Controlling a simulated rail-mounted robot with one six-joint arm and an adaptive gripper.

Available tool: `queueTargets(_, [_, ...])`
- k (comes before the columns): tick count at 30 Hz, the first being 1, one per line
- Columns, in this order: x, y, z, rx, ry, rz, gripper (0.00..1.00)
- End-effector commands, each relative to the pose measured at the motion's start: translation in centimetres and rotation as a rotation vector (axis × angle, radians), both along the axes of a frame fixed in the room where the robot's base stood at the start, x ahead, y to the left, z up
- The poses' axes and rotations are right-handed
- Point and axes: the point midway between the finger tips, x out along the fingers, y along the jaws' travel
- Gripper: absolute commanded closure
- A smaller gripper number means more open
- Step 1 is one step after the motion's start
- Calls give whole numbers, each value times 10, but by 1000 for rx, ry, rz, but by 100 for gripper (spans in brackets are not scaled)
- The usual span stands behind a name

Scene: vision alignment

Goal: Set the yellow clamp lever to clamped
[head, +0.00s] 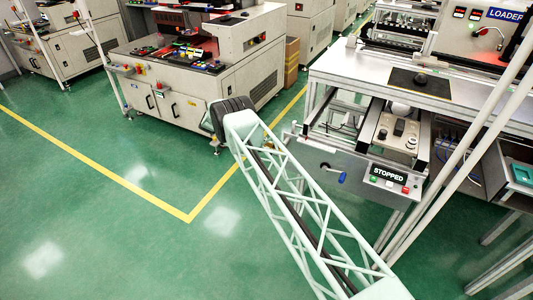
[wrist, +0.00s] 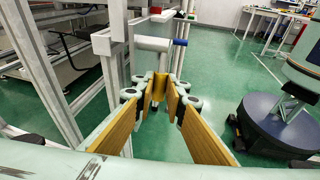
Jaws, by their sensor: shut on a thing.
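In the wrist view my gripper (wrist: 159,97) has its long yellow-brown finger pads brought together at the tips. A small yellow piece between the tips, which looks like the yellow clamp lever (wrist: 160,80), is gripped there. The pads and the lever are close in colour, so where one ends is hard to tell. A pale horizontal bar (wrist: 152,44) lies just beyond the tips. In the head view my arm's end hides the gripper and most of the lever's surroundings at the left end of the loader bench. Whether the lever stands at clamped cannot be told.
The loader bench (head: 437,82) carries a STOPPED panel (head: 387,174) and a blue-handled crank (head: 341,178) at its front. In the wrist view, metal frame posts (wrist: 43,70) stand close on the left. Green floor (head: 90,225) is open at the left.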

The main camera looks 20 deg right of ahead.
Motion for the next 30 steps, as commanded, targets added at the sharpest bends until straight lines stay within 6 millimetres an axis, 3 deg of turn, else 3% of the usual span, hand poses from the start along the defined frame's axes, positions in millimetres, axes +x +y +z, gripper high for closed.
queueTargets(6, [-3, -11, -1, -14, 16, -12, 100])
queueTargets(16, [-3, -11, -1, -14, 17, -12, 100])
queueTargets(17, [-3, -11, -1, -14, 17, -12, 86])
queueTargets(21, [-3, -11, -1, -14, 16, -12, 74])
queueTargets(30, [-3, -10, -1, -14, 16, -11, 74])
